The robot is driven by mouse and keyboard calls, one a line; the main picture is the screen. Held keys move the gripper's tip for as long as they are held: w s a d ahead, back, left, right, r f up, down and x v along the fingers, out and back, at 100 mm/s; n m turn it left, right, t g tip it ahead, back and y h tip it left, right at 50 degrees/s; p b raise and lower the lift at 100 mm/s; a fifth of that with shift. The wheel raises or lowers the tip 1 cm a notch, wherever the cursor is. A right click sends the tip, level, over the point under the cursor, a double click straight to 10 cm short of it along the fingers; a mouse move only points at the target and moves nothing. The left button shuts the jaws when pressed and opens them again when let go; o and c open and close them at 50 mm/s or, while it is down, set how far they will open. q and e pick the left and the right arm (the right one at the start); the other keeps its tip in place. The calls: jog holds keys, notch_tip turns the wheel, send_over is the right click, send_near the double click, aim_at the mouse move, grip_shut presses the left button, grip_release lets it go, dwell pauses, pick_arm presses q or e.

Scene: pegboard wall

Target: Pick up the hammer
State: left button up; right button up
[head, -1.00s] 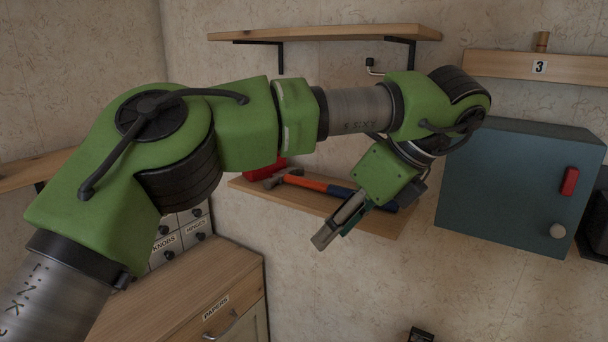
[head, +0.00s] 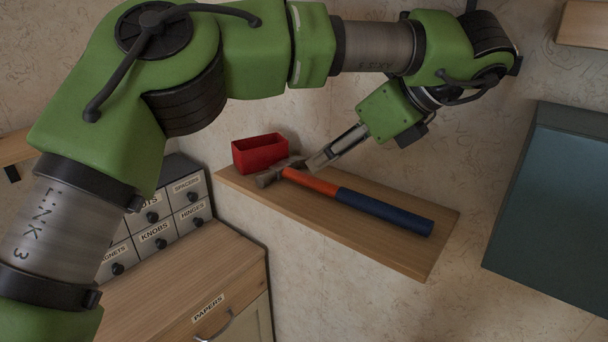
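The hammer (head: 345,195) lies on a wooden wall shelf in the head view. Its grey metal head (head: 271,176) points left, and its handle is orange-red near the head and dark blue toward the right end. My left gripper (head: 318,162) is just above and behind the hammer, near where the head meets the handle. Its fingers point down and left, and they look close together from this side. I cannot tell whether they touch the hammer or how far apart they are. My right gripper is not in view.
The wooden shelf (head: 419,255) has a red open bin (head: 259,153) at its left end, close behind the hammer head. A blue-grey cabinet (head: 560,205) hangs at the right. Labelled small drawers (head: 154,238) and a wooden cabinet top (head: 165,287) stand lower left.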

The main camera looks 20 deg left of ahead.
aim_at(305, 175)
pick_arm(q)
jog(key=x, duration=0.3)
jog(key=shift+w, duration=0.15)
jog(key=shift+w+a+f, duration=0.15)
jog(key=shift+a+f, duration=0.05)
jog(key=shift+w+a+f+p, duration=0.4)
jog(key=shift+f+p, duration=0.25)
jog(key=shift+p, duration=0.4)
jog(key=p+x, duration=0.1)
jog(key=x, duration=0.2)
jog(key=shift+w+a+f, duration=0.1)
jog(key=shift+w+f, duration=0.1)
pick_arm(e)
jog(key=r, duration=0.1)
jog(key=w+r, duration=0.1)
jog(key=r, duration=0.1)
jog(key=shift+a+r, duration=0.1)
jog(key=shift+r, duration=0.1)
pick_arm(q)
jog(key=shift+s, duration=0.1)
jog(key=c, duration=0.3)
jog(key=shift+r, duration=0.15)
grip_shut()
